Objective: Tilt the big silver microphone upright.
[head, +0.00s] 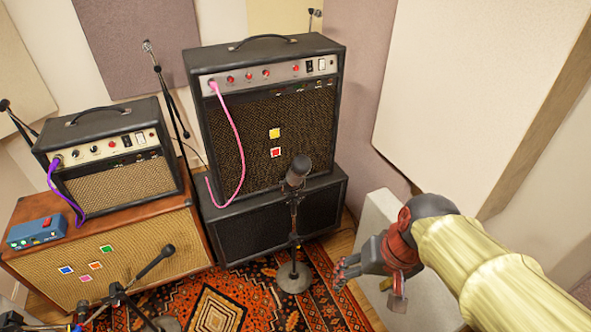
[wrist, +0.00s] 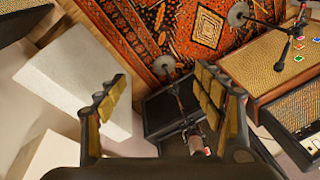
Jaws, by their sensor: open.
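The big silver microphone (head: 298,171) sits at the top of a stand (head: 294,232) in front of the tall black amp. Its body leans, with the upper end toward the right in the head view. My gripper (head: 366,284) is open and empty, to the right of the stand and lower in the picture, apart from it. In the wrist view the microphone (wrist: 196,144) shows low between the spread fingers of my gripper (wrist: 162,100), nearer the right finger and beyond it. Its lower edge there is close to my gripper's dark body.
The tall black amp (head: 222,138) stands on a black cabinet (head: 275,225) behind the microphone. A smaller amp (head: 118,182) sits on a brown cabinet (head: 120,262) at left. A black microphone (head: 155,262) is in front. A pale block (head: 378,218) is near my arm. Patterned rug (head: 330,290) covers the floor.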

